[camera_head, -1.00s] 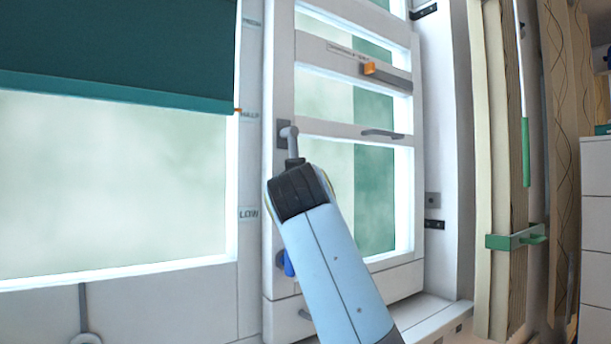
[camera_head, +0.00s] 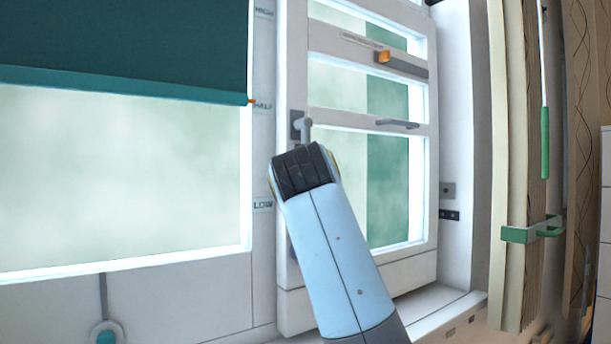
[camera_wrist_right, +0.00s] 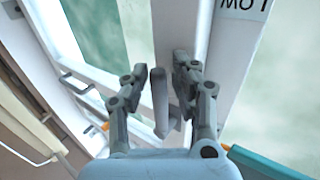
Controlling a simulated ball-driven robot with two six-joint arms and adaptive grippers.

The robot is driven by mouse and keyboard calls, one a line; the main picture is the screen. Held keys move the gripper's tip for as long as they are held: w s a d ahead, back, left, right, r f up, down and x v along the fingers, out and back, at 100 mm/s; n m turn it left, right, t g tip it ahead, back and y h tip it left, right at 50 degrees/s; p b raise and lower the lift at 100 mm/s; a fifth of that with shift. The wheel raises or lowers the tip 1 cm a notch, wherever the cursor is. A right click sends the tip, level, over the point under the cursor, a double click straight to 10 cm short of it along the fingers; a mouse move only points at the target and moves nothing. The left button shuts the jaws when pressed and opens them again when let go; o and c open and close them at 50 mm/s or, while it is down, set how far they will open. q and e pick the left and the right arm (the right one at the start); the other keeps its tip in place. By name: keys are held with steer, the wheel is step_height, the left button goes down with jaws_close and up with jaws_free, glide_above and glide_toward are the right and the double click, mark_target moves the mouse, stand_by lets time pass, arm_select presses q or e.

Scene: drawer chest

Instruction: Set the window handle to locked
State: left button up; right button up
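The grey window handle (camera_head: 304,127) sits on a dark plate on the left stile of the right-hand window sash. From its mount the handle hangs downward, and its lower part is hidden behind my right gripper. In the right wrist view the handle (camera_wrist_right: 159,100) stands between the two fingers of my right gripper (camera_wrist_right: 160,72). The fingers are open, with a visible gap on the left side of the handle and a gap on the right. In the head view the fingers are hidden by my wrist. My left gripper is in neither current view.
The sash also carries an orange-tipped slider (camera_head: 403,64) and a grey bar handle (camera_head: 397,123). A teal blind (camera_head: 120,50) hangs at the left beside the HIGH, HALF and LOW marks. A green bracket (camera_head: 533,230) sits on the panels at the right.

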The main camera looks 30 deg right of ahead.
mark_target(304, 119)
steer(key=shift+r, duration=0.15)
step_height(304, 119, up, 10)
steer(key=shift+a+f, duration=0.1)
steer(key=shift+f, duration=0.1)
steer(key=shift+r, duration=0.4)
